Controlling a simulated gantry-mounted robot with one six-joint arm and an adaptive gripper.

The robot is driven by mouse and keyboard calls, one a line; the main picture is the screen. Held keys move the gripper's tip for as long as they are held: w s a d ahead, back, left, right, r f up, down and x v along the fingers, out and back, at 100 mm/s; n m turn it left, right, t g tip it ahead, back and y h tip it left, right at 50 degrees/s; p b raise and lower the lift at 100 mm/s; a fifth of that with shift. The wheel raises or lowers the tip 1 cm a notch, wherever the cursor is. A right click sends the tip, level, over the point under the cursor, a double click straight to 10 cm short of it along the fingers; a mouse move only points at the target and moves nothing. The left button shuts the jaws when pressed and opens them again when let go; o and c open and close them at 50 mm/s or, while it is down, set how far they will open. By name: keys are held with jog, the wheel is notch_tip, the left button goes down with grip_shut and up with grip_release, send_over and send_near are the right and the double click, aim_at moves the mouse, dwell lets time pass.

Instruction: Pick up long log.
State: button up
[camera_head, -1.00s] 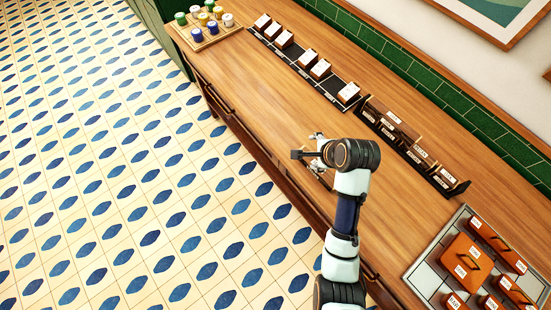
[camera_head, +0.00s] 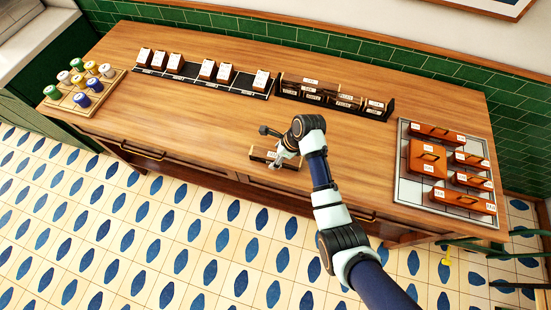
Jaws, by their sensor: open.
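My gripper (camera_head: 284,157) is open over the front middle of the wooden counter, pointing down. Just below and beside it lies a small brown, dark-edged piece (camera_head: 258,156) with a pale label, partly hidden by the gripper. I cannot tell whether the gripper touches it. A black rack (camera_head: 389,113) behind holds several brown blocks with white labels, among them a longer one (camera_head: 330,85) at the back. The labels are too small to read, so I cannot tell for sure which piece is the long log. The gripper is apart from the rack.
A black strip (camera_head: 190,80) with several upright white-topped brown blocks stands at the back left. A wooden board (camera_head: 66,101) with coloured, capped jars is at the far left. A pale tray (camera_head: 409,187) with several orange-brown handled pieces lies at the right. The counter (camera_head: 190,125) between is clear.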

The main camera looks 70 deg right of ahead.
jog(key=shift+w+f, duration=0.2)
jog(key=shift+f, duration=0.3)
jog(key=c, duration=1.4)
jog(key=shift+r, duration=0.15)
notch_tip(320, 180, up, 20)
jog(key=p, duration=0.4)
